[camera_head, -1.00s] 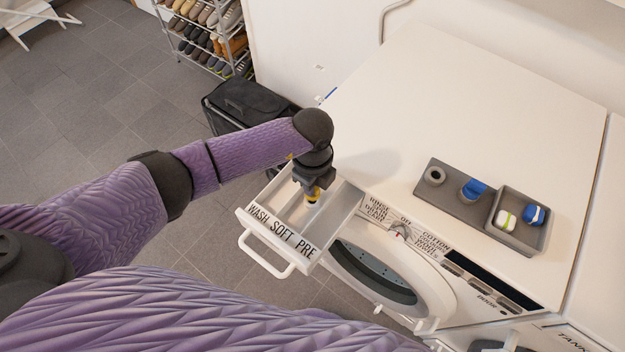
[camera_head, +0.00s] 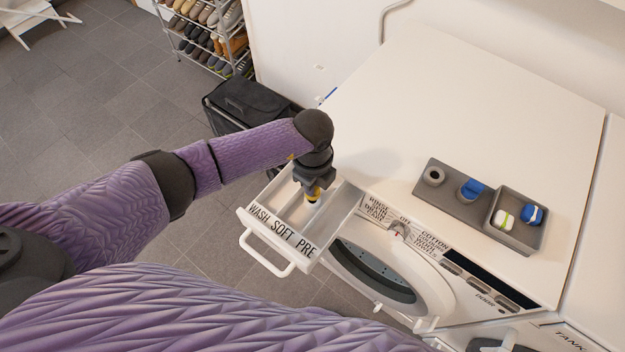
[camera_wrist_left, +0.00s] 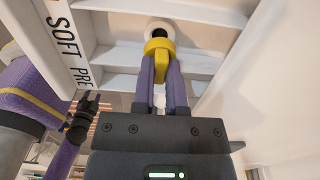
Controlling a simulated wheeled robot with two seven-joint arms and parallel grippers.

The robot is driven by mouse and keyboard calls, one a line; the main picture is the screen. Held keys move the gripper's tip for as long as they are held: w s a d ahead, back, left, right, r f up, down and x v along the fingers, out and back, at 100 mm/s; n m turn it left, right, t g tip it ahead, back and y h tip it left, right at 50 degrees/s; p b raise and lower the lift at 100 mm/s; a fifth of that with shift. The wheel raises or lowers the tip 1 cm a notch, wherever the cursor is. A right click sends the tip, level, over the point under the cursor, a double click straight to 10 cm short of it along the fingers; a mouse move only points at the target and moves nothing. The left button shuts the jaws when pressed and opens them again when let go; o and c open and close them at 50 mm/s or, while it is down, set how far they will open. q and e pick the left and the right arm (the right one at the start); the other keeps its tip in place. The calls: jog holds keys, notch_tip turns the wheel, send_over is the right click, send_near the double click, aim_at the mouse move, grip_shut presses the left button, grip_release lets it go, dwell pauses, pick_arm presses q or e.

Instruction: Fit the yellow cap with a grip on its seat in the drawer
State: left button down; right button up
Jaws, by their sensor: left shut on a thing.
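My left gripper (camera_head: 312,190) is shut on the yellow cap (camera_wrist_left: 159,48) and points down into the open white drawer (camera_head: 246,220). In the left wrist view the purple fingers hold the cap by its grip. The seat (camera_wrist_left: 160,28), a pale round collar with a dark opening, shows just beyond the cap in the drawer. The cap partly overlaps it in this view, and I cannot tell whether they touch. A dark gripper on a purple arm, seemingly my right gripper (camera_wrist_left: 82,108), shows small at the left of the wrist view; its jaws are unclear.
The drawer has thin dividers and a handle (camera_head: 265,255) in front. On the white machine top (camera_head: 450,90) stands a grey tray (camera_head: 455,205) with a blue-topped piece, beside a grey box (camera_head: 515,245) holding blue and white pieces. A dark hamper (camera_head: 245,105) stands behind the arm.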

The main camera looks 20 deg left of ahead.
dwell(0.5)
pick_arm(q)
jog(key=shift+f+b, duration=0.85)
jog(key=shift+f, duration=0.5)
jog(key=c, duration=0.6)
grip_release()
jog(key=shift+r, duration=0.15)
notch_tip(320, 180, up, 9)
jog(key=p, duration=0.4)
jog(key=shift+r, duration=0.4)
